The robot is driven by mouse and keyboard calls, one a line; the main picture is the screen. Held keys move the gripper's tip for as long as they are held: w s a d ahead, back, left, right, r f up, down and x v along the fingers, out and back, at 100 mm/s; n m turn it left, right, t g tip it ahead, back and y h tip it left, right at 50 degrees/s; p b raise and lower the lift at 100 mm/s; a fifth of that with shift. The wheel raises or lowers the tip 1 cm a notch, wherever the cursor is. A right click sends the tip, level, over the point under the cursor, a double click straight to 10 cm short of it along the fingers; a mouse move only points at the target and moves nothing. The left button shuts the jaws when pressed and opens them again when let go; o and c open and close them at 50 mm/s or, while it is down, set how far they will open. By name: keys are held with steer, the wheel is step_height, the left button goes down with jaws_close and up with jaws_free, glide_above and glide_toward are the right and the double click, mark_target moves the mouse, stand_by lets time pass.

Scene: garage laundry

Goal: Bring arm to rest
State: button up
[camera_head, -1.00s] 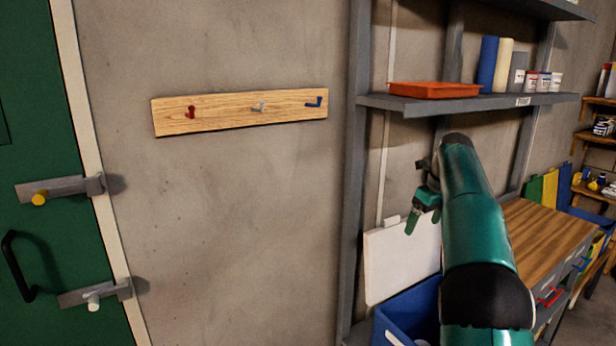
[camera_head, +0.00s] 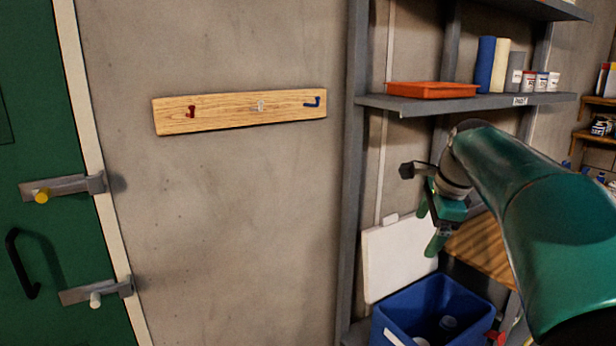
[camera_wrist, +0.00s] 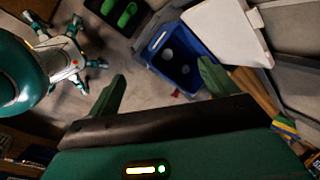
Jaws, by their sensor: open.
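My gripper (camera_head: 430,226) is at the right of the head view, in front of the shelf unit and above the blue bin. Its green fingers point down and are apart, with nothing between them. In the wrist view my gripper (camera_wrist: 162,92) also shows its two fingers spread wide and empty. My green arm reaches in from the right edge of the head view and is bent at the wrist. It hides part of the workbench.
A blue bin (camera_head: 385,325) holding bottles stands below my gripper, with a white board (camera_head: 395,260) behind it. A grey shelf (camera_head: 450,103) carries an orange tray (camera_head: 430,90). A wooden hook rail (camera_head: 235,112) is on the wall. A green door (camera_head: 40,130) is at left.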

steer(key=s+a+f+n, duration=0.3)
steer(key=s+n, duration=0.3)
steer(key=s, duration=0.3)
steer(key=s+a+f+n+t+h, duration=0.1)
steer(key=s+a+f+n, duration=0.2)
steer(key=s, duration=0.6)
steer(key=s+a+f+n, duration=0.3)
steer(key=s+f+n, duration=0.3)
steer(key=s+n, duration=0.3)
steer(key=shift+f+n+t, duration=0.3)
steer(key=shift+n+t, duration=0.1)
steer(key=shift+n, duration=0.1)
steer(key=shift+s+d, duration=0.1)
